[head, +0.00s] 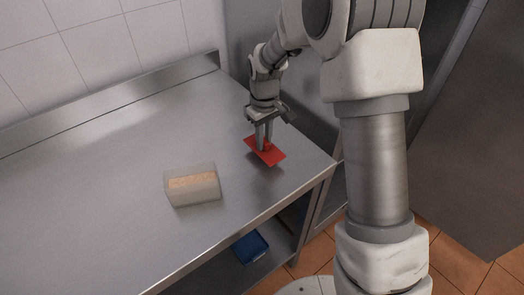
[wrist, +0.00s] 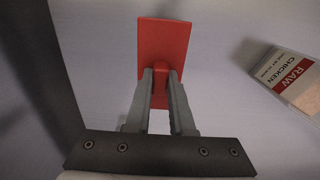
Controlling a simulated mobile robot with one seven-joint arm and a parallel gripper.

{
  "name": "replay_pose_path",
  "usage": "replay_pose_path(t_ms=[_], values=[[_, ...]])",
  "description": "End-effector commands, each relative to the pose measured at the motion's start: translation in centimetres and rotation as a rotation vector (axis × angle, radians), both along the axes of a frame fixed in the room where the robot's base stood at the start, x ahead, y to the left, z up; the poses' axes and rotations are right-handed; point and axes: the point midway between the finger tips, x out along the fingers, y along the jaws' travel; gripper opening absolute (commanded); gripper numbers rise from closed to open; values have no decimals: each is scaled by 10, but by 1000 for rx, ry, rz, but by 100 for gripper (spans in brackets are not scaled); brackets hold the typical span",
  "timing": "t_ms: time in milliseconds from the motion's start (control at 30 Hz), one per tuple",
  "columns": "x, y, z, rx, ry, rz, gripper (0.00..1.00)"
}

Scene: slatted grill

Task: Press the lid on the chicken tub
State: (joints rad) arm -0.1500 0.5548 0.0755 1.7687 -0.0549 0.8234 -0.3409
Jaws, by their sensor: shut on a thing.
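The red lid (head: 270,155) is a flat rectangle held by my gripper (head: 264,143) at the right part of the steel table. In the wrist view the lid (wrist: 164,40) shows between and beyond the fingertips, and my gripper (wrist: 160,85) is shut on its raised middle part. A shadow lies beneath the lid; how high it is held is hard to tell. The translucent chicken tub (head: 192,196) stands to the left of the lid, apart from it, with orange-tan contents and no lid on it. In the wrist view the tub (wrist: 292,78) is at the right edge, labelled "RAW CHICKEN".
The steel table (head: 100,180) is otherwise bare, with wide free room left of the tub. A raised steel edge (head: 110,97) runs along the tiled wall. A blue container (head: 250,247) sits on the shelf below. The table's right corner is close to the lid.

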Motion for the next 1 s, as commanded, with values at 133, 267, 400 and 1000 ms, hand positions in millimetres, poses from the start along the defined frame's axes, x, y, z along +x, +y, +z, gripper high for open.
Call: replay_pose_path(t_ms=[133, 267, 400, 1000], values=[[-1, 3, 7, 1, -2, 14, 0], [-6, 18, 19, 2, -2, 91, 0], [-19, 48, 42, 4, -2, 253, 0], [-105, 168, 132, 9, -4, 1040, 0]])
